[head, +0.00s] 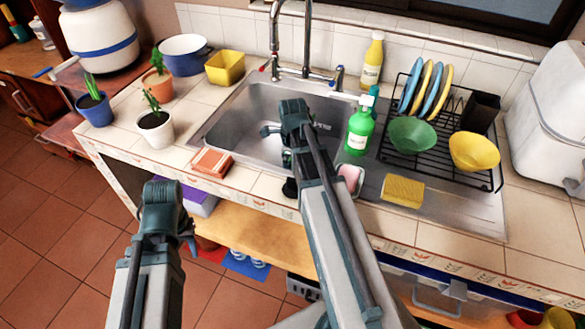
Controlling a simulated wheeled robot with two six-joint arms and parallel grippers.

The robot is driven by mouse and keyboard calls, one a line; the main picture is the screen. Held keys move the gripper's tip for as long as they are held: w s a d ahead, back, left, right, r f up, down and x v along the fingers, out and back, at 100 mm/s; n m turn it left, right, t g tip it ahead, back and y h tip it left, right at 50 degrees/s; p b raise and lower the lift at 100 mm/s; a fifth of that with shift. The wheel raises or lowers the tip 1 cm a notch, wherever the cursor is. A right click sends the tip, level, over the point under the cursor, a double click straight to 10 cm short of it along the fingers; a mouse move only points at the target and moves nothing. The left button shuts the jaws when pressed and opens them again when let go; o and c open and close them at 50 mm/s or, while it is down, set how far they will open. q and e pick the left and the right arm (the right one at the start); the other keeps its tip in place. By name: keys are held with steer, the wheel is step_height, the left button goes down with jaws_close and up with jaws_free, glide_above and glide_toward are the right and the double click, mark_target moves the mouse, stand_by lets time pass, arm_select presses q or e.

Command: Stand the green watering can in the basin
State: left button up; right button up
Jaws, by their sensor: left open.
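I cannot make out a green watering can anywhere in the head view. The steel basin (240,117) is set in the tiled counter, below the tap. My left gripper (188,239) is open, low in front of the counter, and partly hidden by its own arm. My right arm reaches over the basin and hides part of its inside. Dark parts of that arm show over the basin, but its jaws cannot be made out clearly.
A green bottle (359,130), a yellow sponge (403,191) and a dish rack (446,150) stand right of the basin. Potted plants (155,127) and a brick-red block (211,162) are on the left. A wooden shelf (245,228) lies below. The floor at left is clear.

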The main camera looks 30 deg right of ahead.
step_height(320, 180, up, 12)
steer(key=p, duration=1.2)
steer(key=shift+r, duration=0.1)
steer(key=shift+r, duration=0.1)
